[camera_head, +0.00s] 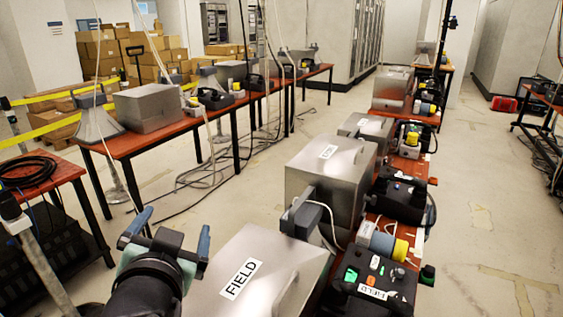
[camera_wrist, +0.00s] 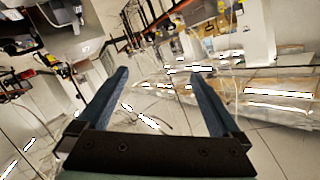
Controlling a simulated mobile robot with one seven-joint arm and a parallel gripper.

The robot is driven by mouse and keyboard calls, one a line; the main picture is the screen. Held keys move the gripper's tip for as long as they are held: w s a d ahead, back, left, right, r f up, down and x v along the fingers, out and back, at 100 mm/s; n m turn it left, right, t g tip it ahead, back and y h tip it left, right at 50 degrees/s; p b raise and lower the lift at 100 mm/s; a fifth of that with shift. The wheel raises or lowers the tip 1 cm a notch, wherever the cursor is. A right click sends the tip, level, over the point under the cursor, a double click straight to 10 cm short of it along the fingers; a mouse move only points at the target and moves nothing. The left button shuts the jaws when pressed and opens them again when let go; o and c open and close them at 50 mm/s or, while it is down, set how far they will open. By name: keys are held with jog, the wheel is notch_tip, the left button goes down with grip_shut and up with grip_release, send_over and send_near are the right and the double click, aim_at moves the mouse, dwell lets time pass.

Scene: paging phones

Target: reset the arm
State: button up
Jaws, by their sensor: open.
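My gripper (camera_head: 172,233) is at the lower left of the head view, at the end of my dark arm. Its two blue-grey fingers are spread apart with nothing between them. In the wrist view my gripper (camera_wrist: 160,78) also shows open, with a tilted view of the room and floor beyond it. In the head view the nearest metal box labelled FIELD (camera_head: 232,280) is just right of my gripper. The gripper appears apart from it. The arm's lower part is cut off by the frame edge.
A red-brown bench with metal boxes (camera_head: 328,166), black phone units (camera_head: 375,278) and a yellow-ended cylinder (camera_head: 390,246) runs along the right. Another table (camera_head: 130,142) with a metal box (camera_head: 148,107) stands left. Cables (camera_head: 195,172) lie on the floor. The aisle at right (camera_head: 480,180) is mostly clear.

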jog(key=s+d+r+n+t+h, duration=0.1)
jog(key=d+r+t, duration=0.3)
jog(key=r, duration=0.5)
jog(key=s+d+r+t, duration=0.1)
jog(key=d+r+t, duration=0.1)
jog(key=d+r, duration=0.6)
jog(key=s+d+r+t+h, duration=0.1)
jog(key=s+d+r+t, duration=0.1)
jog(key=r, duration=0.3)
jog(key=s+d+r+t+h+p, duration=0.1)
jog(key=s+d+r+t, duration=0.1)
jog(key=s+d+r, duration=0.1)
jog(key=s+d+r+n+t+h, duration=0.1)
jog(key=s+d+r+t, duration=0.1)
jog(key=s+r, duration=0.3)
notch_tip(320, 180, up, 3)
jog(key=shift+d+r+t, duration=0.1)
jog(key=shift+d+t, duration=0.2)
jog(key=shift+t, duration=0.1)
